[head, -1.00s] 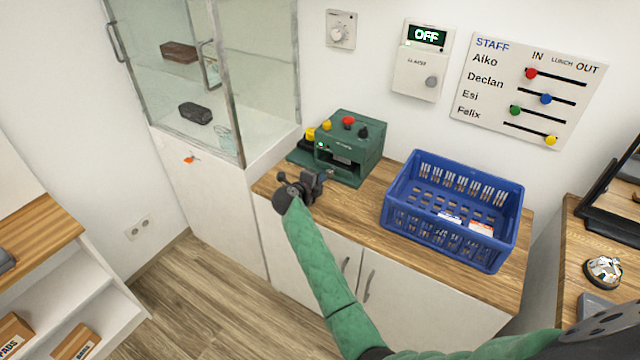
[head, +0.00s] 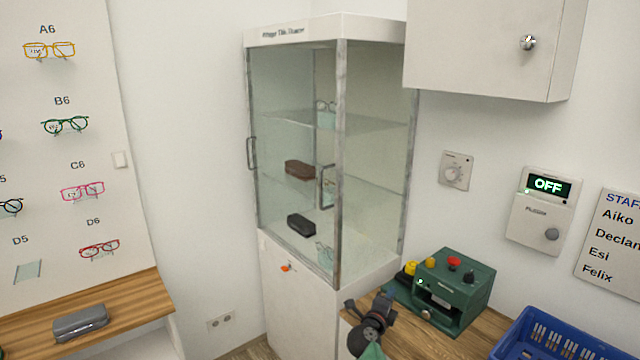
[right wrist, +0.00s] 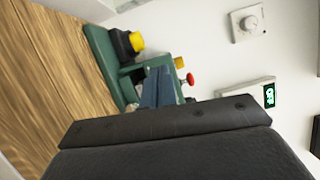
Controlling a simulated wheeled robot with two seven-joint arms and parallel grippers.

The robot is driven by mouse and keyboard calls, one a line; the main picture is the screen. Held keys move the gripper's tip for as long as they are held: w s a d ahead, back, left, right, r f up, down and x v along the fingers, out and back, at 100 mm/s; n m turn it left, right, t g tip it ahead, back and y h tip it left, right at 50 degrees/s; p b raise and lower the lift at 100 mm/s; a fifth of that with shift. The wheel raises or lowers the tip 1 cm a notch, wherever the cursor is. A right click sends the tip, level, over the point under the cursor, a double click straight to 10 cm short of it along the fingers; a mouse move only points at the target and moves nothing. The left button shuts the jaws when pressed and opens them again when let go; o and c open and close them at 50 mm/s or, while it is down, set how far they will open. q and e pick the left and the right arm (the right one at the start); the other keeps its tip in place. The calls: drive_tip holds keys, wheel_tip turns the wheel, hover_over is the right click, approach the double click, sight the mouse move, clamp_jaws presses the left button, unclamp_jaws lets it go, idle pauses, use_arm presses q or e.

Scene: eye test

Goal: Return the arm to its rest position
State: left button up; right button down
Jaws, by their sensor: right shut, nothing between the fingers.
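My right gripper (head: 381,304) shows low in the head view, in front of the left side of the green machine (head: 452,287). It is shut and empty. The right wrist view shows its dark fingers (right wrist: 158,88) together, with the green machine (right wrist: 104,60) and its yellow and red knobs beyond them. I cannot tell from these views whether the fingers touch the machine. Only the end of my right arm shows at the bottom of the head view. My left gripper is not in view.
A glass cabinet (head: 290,150) stands left of the machine. A blue basket (head: 560,335) sits to the right on the wooden counter (head: 490,325). A wall cabinet (head: 480,50) hangs above. A panel reading OFF (head: 540,210) is on the wall. A grey case (head: 80,323) lies on the left shelf.

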drive_tip(key=w+a+r+n+t+y, duration=0.1)
drive_tip(key=a+r+n+t+y, duration=0.5)
drive_tip(key=a+n+y, duration=0.65)
drive_tip(key=s+a+f+n+g+y, duration=0.2)
drive_tip(key=a+f+n+g+y, duration=0.15)
drive_tip(key=f+n, duration=0.2)
drive_tip(key=s+a+f+n+g+y, duration=0.25)
drive_tip(key=f+n+g, duration=0.2)
drive_tip(key=f, duration=0.25)
drive_tip(key=s+d+f+n+g+h, duration=0.25)
drive_tip(key=s+d+f+g, duration=0.2)
drive_tip(key=s+f, duration=0.75)
drive_tip(key=s+d+f+n+g+h, duration=0.2)
drive_tip(key=s+d+f+g+h, duration=0.25)
drive_tip(key=s+f, duration=0.8)
drive_tip(key=s+d+f+g, duration=0.1)
drive_tip(key=s+f, duration=0.5)
drive_tip(key=s, duration=0.4)
drive_tip(key=s+d+f+g+h, duration=0.1)
drive_tip(key=s+d+f, duration=0.1)
drive_tip(key=s+f, duration=0.4)
drive_tip(key=s+d+f+g, duration=0.1)
drive_tip(key=s+f, duration=0.5)
drive_tip(key=s, duration=0.8)
drive_tip(key=shift+s+d+g, duration=0.3)
drive_tip(key=shift+s+d, duration=0.05)
drive_tip(key=shift+d, duration=0.35)
drive_tip(key=shift+f+h, duration=0.1)
drive_tip(key=shift+h, duration=0.15)
